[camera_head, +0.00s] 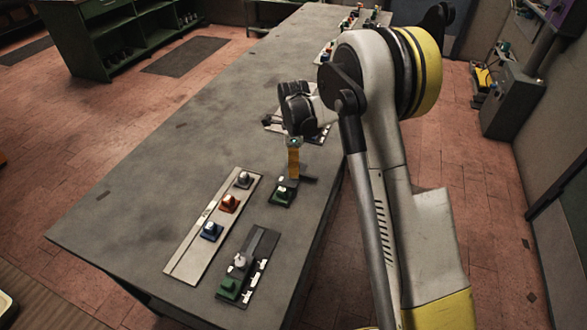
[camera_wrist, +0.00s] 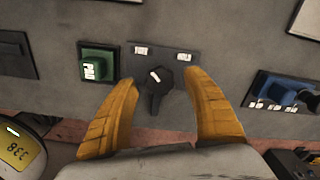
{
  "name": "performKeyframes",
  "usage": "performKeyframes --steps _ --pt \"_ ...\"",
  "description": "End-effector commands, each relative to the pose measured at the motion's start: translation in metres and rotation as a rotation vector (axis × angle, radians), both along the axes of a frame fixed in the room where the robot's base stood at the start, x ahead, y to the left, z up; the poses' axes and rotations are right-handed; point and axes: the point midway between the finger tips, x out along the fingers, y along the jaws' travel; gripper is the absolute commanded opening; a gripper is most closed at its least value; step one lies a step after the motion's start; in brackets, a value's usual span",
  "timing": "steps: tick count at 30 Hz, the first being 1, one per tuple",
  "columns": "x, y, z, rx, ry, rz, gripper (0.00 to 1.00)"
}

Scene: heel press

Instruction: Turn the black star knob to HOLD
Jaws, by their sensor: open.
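In the wrist view the black knob (camera_wrist: 156,90) sits on a dark grey plate (camera_wrist: 187,69) with two small white labels (camera_wrist: 140,50) along its far edge. The knob has a pale mark near its top; the label text is too small to read. My gripper (camera_wrist: 165,80) is open, its two orange fingers apart on either side of the knob, with visible gaps to it. In the head view my gripper (camera_head: 293,172) points down over the bench beside a green block; the knob is not clear there.
A green push block (camera_wrist: 96,66) is left of the knob, and a blue control (camera_wrist: 285,90) is to the right. The bench (camera_head: 140,190) carries a pale panel (camera_head: 185,257) with several coloured controls and a dark panel (camera_head: 262,245) nearer the front. The bench's left part is bare.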

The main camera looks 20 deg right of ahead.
Motion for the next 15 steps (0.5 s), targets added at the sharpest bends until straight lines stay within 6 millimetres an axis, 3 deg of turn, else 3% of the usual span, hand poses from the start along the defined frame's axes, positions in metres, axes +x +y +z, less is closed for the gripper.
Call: performKeyframes --steps 11,15 --pt "-0.0002 0.0001 -0.0076 0.001 0.000 0.000 0.58" --pt "-0.0002 0.0001 -0.0075 0.001 0.000 0.000 0.20"
